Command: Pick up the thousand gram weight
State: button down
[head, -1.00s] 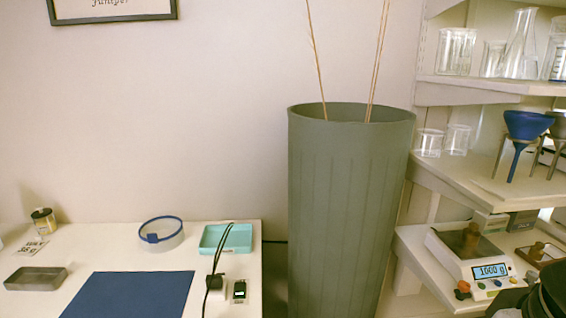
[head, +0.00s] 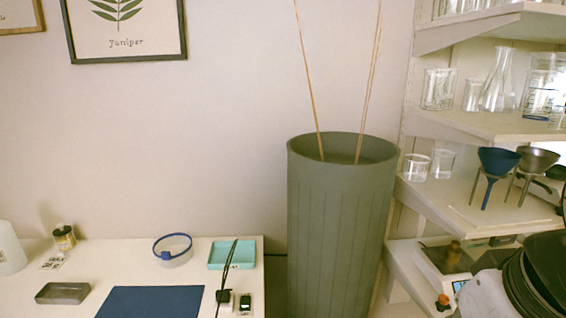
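A brass weight (head: 453,252) stands upright on the pan of a white scale (head: 441,285) on the low shelf at the right. A moment ago the scale's display read 1000 g, so this looks like the thousand gram weight. My arm now covers most of the display and the right side of the scale. Part of my arm, dark and grey, fills the lower right corner. My gripper is not in view.
A tall green bin (head: 340,220) with thin sticks stands left of the shelves. Glassware and a blue funnel (head: 498,161) sit on the shelves above the scale. A white table (head: 60,280) at the left holds a blue mat (head: 150,301) and a teal tray (head: 231,255).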

aim_at(453, 252)
jog(key=l+z, duration=0.15)
jog(key=z, duration=0.3)
jog(key=i+l+z, duration=0.1)
jog(key=z, duration=0.3)
